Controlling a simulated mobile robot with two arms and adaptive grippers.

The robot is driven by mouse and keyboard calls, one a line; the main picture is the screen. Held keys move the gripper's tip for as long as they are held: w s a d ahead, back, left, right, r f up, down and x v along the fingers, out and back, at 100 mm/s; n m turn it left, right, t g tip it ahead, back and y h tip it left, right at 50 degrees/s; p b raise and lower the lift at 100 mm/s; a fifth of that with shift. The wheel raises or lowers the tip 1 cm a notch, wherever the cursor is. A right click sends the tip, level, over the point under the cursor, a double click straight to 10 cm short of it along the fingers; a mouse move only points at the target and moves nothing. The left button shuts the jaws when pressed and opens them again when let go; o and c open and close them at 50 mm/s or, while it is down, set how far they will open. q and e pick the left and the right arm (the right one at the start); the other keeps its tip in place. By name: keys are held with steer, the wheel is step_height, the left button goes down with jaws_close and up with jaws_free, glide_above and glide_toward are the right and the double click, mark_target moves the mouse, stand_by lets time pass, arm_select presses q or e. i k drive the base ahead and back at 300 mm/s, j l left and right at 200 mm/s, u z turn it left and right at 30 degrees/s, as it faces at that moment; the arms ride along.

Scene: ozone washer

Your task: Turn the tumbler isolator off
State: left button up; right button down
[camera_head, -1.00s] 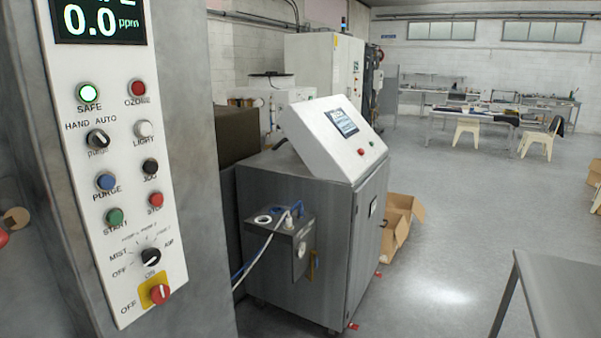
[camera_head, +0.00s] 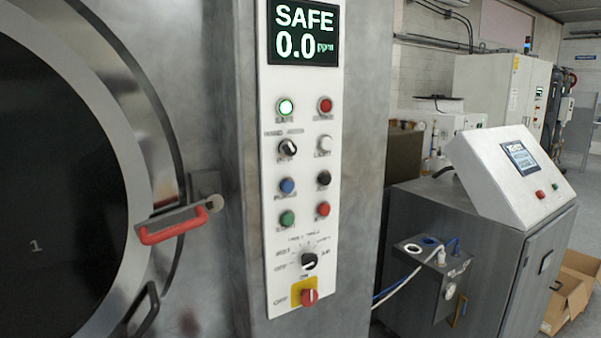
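The isolator is a red rotary knob (camera_head: 309,297) on a yellow plate (camera_head: 295,294) at the bottom of the white control panel (camera_head: 272,190). "ON" is printed above the plate and "OFF" to its left. The pale mark on the knob looks about upright, toward "ON". A black selector knob (camera_head: 309,261) sits just above it. Neither of my grippers shows in the head view.
A round dark washer door (camera_head: 60,200) with a red-handled latch (camera_head: 180,225) fills the left side. A grey metal cabinet (camera_head: 440,230) with a sloped white console (camera_head: 500,180) stands to the right. An open cardboard box (camera_head: 568,295) lies at the lower right.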

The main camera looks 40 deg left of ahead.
mark_target(309, 298)
steer(key=u, duration=0.9)
